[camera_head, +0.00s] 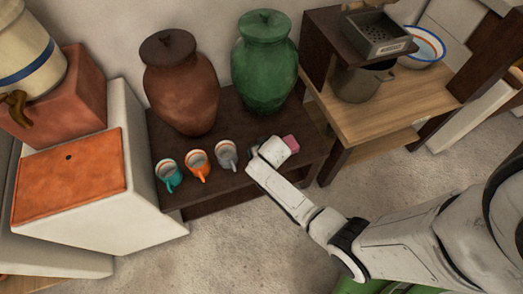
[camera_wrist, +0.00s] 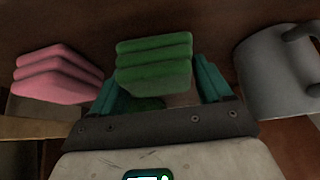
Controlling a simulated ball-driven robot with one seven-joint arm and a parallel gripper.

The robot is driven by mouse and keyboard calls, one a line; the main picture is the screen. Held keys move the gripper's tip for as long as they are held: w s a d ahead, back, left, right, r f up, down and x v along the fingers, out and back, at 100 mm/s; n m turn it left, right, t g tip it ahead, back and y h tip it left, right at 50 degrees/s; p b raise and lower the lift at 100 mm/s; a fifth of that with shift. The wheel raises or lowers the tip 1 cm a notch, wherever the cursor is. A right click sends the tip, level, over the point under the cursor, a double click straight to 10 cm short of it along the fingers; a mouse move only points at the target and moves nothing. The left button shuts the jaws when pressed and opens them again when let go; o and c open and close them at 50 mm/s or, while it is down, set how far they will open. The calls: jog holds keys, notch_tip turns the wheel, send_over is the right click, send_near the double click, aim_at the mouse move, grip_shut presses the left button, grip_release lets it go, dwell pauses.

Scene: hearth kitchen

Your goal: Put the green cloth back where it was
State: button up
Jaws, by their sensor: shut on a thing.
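The green cloth (camera_wrist: 154,62), a folded stack of layers, sits between the teal fingers of my gripper (camera_wrist: 160,88) in the wrist view. My gripper is shut on it. In the head view my gripper (camera_head: 270,151) is over the dark low bench, between the grey mug and the pink cloth, and the green cloth is hidden there. I cannot tell whether the cloth touches the bench top. The pink folded cloth (camera_wrist: 58,74) lies just left of the green one in the wrist view; it also shows in the head view (camera_head: 291,143).
A grey mug (camera_head: 226,154) stands close to my gripper, with orange (camera_head: 198,165) and teal (camera_head: 169,174) mugs beyond it. Brown (camera_head: 181,85) and green (camera_head: 265,65) lidded jars stand behind on the dark bench (camera_head: 240,183). A wooden shelf unit (camera_head: 400,112) is at right.

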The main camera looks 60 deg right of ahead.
jog(key=shift+f, duration=0.15)
jog(key=o, duration=0.9)
jog(key=shift+c, duration=0.2)
jog(key=shift+s+a+r+p, duration=0.15)
jog(key=shift+r+p, duration=0.15)
jog(key=shift+r, duration=0.25)
jog(key=s+a+r+n+g+y+p, duration=0.1)
jog(key=s+a+r+n+g, duration=0.1)
jog(key=s+a+r, duration=0.4)
jog(key=s+a+r+n+g+y+p, duration=0.2)
jog(key=s+a+r+n, duration=0.2)
jog(key=s+r, duration=1)
jog(key=a, duration=0.3)
jog(key=shift+r, duration=0.35)
jog(key=shift+w, duration=0.1)
